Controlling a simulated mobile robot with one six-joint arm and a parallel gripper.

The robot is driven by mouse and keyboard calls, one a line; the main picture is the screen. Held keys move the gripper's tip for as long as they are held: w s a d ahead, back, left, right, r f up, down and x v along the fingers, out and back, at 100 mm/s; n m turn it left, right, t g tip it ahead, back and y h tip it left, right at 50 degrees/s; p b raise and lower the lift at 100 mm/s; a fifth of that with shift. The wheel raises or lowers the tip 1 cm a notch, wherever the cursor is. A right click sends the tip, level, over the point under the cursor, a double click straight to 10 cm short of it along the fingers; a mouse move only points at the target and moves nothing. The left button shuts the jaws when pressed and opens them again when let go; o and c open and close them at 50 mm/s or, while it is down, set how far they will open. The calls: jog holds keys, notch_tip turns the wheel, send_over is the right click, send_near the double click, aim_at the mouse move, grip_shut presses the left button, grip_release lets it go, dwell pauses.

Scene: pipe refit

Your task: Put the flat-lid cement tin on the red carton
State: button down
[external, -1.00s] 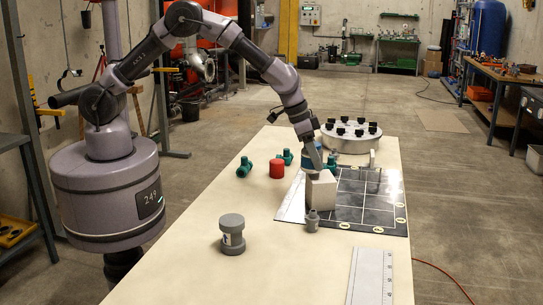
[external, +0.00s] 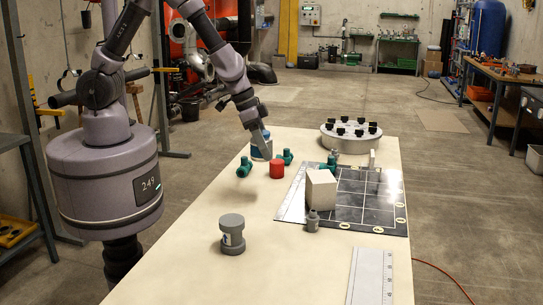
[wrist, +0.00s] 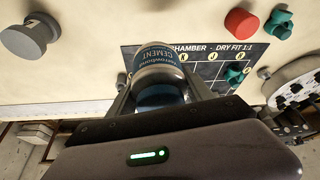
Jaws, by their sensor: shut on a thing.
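My gripper (external: 263,136) is shut on a blue-and-white cement tin (external: 261,149), beyond the teal fittings toward the table's far left. In the wrist view the tin (wrist: 160,72) sits between both fingers, its blue label reading CEMENT and its pale end outward. Whether its lid is flat is unclear. I cannot tell how far it is above the table. A small red round piece (external: 277,170) stands on the table, nearer the camera than the tin; it also shows in the wrist view (wrist: 240,22). I see no clear red carton.
Teal fittings (external: 244,167) stand beside the red piece. A pale block (external: 321,190) and a small grey bottle (external: 312,222) are at the black grid board (external: 365,205). A grey flanged spool (external: 232,233) stands in front. A round bolted flange (external: 350,138) is at the back.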

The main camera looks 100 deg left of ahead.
jog(key=w+a, duration=0.1)
jog(key=w, duration=0.4)
jog(key=w+a+f, duration=0.1)
jog(key=w, duration=0.3)
jog(key=w+a+f+b, duration=0.1)
jog(key=w+a, duration=0.1)
jog(key=w, duration=0.3)
jog(key=shift+w, duration=0.3)
notch_tip(320, 180, down, 3)
jog(key=shift+f+b, duration=0.15)
jog(key=shift+b, duration=0.45)
jog(key=shift+s+d, duration=0.1)
jog(key=shift+f, duration=0.15)
jog(key=shift+c, duration=2.1)
grip_release()
